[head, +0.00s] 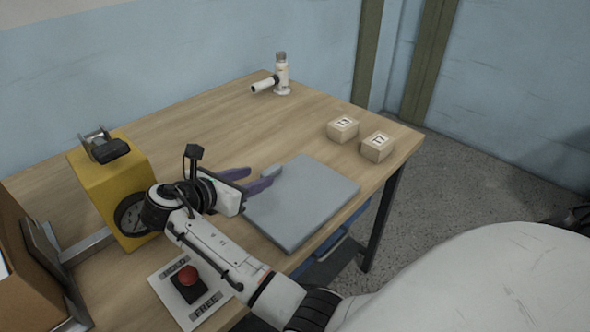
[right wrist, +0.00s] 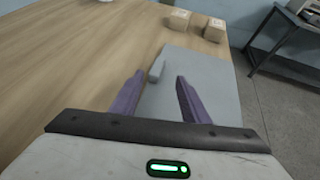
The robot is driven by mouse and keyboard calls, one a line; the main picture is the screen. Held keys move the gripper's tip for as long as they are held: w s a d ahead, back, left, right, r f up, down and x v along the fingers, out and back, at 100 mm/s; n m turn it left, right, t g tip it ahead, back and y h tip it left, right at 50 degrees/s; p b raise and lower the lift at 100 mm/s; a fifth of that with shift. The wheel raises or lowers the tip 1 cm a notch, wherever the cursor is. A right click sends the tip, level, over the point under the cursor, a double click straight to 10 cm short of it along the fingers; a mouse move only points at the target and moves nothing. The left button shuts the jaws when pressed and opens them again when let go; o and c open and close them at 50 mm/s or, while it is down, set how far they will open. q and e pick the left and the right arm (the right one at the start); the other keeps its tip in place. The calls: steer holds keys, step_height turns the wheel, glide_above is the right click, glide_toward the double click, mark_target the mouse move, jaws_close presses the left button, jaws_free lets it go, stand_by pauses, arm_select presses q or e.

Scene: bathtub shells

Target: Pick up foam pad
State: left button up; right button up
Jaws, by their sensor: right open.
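A small light-grey block, which looks like the foam pad (head: 271,172), lies at the left edge of a larger flat grey mat (head: 308,204) on the wooden table. In the right wrist view the small pad (right wrist: 157,68) shows just beyond the fingertips, between their lines. My right gripper (head: 259,177) has purple fingers and is open and empty. It is low over the table, with its fingers pointing toward the small pad. I cannot tell whether they touch it. My left gripper is not in view.
Two small boxes (head: 343,128) (head: 377,147) stand beyond the mat. A white device (head: 282,78) is at the far corner. A yellow box with a dial (head: 112,190) and a red button (head: 188,276) flank my right arm. The table's middle is clear.

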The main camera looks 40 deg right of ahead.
mark_target(265, 173)
steer(key=x, duration=0.5)
steer(key=shift+w+f, duration=0.3)
steer(key=shift+w, duration=0.05)
steer(key=shift+a, duration=0.1)
jaws_close()
